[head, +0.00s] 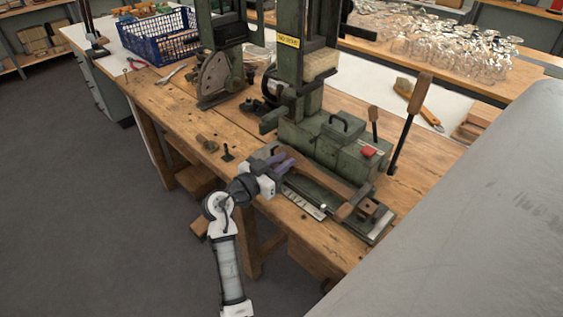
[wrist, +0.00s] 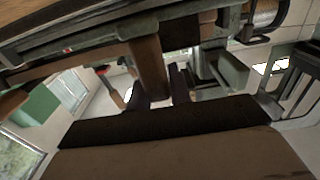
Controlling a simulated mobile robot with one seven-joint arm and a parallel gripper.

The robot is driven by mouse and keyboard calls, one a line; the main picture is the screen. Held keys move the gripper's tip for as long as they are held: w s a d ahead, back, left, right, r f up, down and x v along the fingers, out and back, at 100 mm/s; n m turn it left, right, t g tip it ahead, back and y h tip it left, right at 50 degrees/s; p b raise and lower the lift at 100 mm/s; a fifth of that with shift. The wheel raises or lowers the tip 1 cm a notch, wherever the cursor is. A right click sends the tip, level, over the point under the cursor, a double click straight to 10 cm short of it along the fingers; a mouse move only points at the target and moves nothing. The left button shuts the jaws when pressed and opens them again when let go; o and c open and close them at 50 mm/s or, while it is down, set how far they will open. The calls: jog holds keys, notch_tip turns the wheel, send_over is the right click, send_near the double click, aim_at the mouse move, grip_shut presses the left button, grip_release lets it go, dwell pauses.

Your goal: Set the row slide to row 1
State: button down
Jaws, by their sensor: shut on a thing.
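The row slide (head: 338,214) is a low metal carriage on the front of the green machine's base, with a pale marked scale (head: 304,204) along its near edge. I cannot read which row it stands at. A long brown wooden bar (head: 325,178) lies over the slide, and a wooden block (head: 346,211) is at its right end. My gripper (head: 284,163) is at the bar's left end, with its dark purple fingers shut on it. In the wrist view, the wooden bar (wrist: 150,68) shows between my fingers (wrist: 158,92); the exact contact is partly hidden.
The green machine (head: 325,145) stands just behind, with a red button (head: 368,152) and a tall wooden-handled lever (head: 408,120) to the right. Small loose parts (head: 208,143) lie on the bench to the left. A blue crate (head: 160,40) is farther back.

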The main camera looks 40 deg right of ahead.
aim_at(277, 149)
jog(key=w+b, duration=0.3)
jog(key=shift+w+a+f, duration=0.15)
jog(key=shift+w+f, duration=0.1)
jog(key=shift+w, duration=0.05)
jog(key=shift+w+r, duration=0.2)
jog(key=shift+w, duration=0.4)
jog(key=c, duration=1.3)
grip_release()
jog(key=shift+a, duration=0.1)
jog(key=a+b, duration=0.1)
jog(key=a, duration=0.3)
jog(key=a+b, duration=0.1)
jog(key=a, duration=0.4)
jog(key=s+a+b, duration=0.1)
jog(key=a, duration=0.3)
jog(key=shift+s+a+b, duration=0.1)
jog(key=shift+a+b, duration=0.2)
jog(key=shift+a, duration=0.05)
